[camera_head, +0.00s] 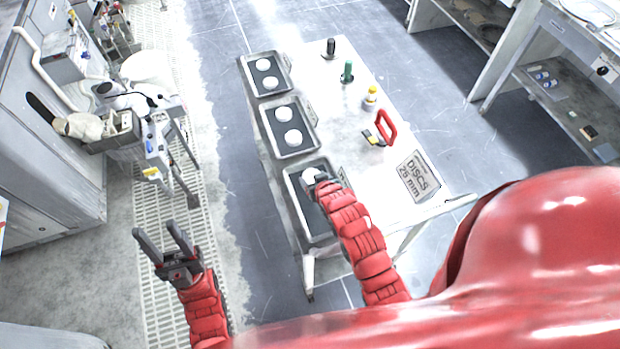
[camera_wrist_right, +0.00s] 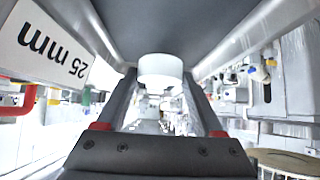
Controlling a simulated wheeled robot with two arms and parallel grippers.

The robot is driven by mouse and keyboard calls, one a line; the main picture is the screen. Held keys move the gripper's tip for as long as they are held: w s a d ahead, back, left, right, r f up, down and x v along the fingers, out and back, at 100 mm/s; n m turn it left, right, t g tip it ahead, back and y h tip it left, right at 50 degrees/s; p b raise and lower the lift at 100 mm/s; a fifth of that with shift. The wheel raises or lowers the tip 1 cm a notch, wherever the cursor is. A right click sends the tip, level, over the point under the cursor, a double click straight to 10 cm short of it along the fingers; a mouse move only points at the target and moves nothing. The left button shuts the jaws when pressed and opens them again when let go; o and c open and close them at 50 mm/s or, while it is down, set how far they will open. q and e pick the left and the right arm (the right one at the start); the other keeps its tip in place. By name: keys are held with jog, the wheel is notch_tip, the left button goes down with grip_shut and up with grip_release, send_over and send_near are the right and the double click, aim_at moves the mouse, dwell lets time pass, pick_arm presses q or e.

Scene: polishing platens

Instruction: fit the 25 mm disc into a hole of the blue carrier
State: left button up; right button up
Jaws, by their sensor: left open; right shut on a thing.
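A white disc (camera_head: 310,175) is at the upper part of the nearest tray (camera_head: 328,236), which has a dark lining. My right gripper (camera_head: 316,180) is over this tray and shut on the disc. In the right wrist view the white disc (camera_wrist_right: 160,70) sits between the two fingers, against the tray's dark surface. I cannot tell whether it still touches the tray. My left gripper (camera_head: 163,240) is open and empty, away from the table over the grated floor. I see no blue carrier in either view.
Two more trays, the middle (camera_head: 314,146) and the far one (camera_head: 288,84), each hold two white discs. A "DISCS 25 mm" sign (camera_head: 418,176), a red-handled tool (camera_head: 386,127) and small bottles (camera_head: 347,72) are on the table's right side. A machine (camera_head: 130,120) stands at left.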

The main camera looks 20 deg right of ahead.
aim_at(314, 169)
jog(key=shift+r+p, duration=0.75)
jog(key=shift+r, duration=1.95)
